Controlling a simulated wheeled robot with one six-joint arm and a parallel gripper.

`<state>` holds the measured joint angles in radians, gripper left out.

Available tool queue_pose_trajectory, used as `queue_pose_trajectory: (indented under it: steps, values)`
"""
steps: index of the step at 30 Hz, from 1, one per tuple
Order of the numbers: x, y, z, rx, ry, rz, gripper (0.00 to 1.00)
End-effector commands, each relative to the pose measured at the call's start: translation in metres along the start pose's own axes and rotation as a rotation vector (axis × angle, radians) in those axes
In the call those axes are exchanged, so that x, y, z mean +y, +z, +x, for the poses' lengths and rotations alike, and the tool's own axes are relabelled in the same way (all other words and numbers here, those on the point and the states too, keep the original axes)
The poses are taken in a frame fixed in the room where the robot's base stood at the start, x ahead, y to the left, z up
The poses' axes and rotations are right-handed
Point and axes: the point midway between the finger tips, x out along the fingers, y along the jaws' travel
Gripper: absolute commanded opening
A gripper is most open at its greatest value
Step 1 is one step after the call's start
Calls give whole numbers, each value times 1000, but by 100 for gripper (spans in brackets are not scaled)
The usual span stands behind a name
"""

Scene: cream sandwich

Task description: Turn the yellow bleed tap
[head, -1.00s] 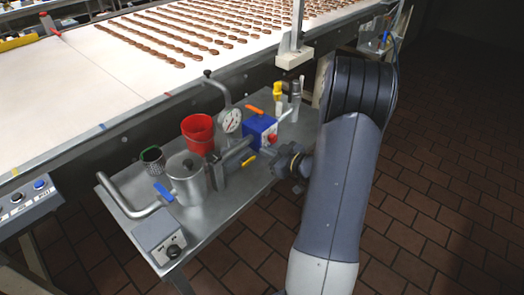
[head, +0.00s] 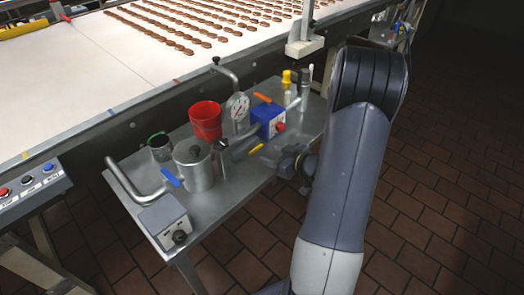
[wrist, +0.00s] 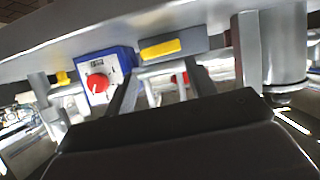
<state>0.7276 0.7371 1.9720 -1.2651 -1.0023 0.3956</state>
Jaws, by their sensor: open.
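The yellow bleed tap (head: 255,149) is a small yellow lever at the near side of the grey pipework on the steel cart, left of my gripper. In the wrist view a yellow bar (wrist: 160,49), probably the same lever, lies against a grey block just beyond the fingers. My gripper (wrist: 165,72) is open, with two grey fingers reaching toward it and nothing clearly held between them. In the head view my gripper (head: 286,163) is dark and partly hidden by my forearm, close to the cart's right edge. I cannot tell whether a finger touches the lever.
The cart (head: 222,198) also carries a red bucket (head: 206,120), a steel pot (head: 194,168) with a blue lever, a gauge (head: 238,107) and a blue box (head: 268,120) with a red knob. An orange lever (head: 263,98) is behind. A conveyor (head: 60,90) with biscuits runs behind.

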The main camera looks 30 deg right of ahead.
Motion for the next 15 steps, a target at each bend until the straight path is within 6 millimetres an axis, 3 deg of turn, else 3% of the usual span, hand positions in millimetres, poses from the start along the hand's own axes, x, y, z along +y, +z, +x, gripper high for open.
queue_pose_trajectory:
  steps: [3,10,15]
  values:
    - [-2,0,25,-1,-5,-1,63]
    - [-1,0,56,0,-2,0,82]
    - [0,0,63,0,-1,0,82]
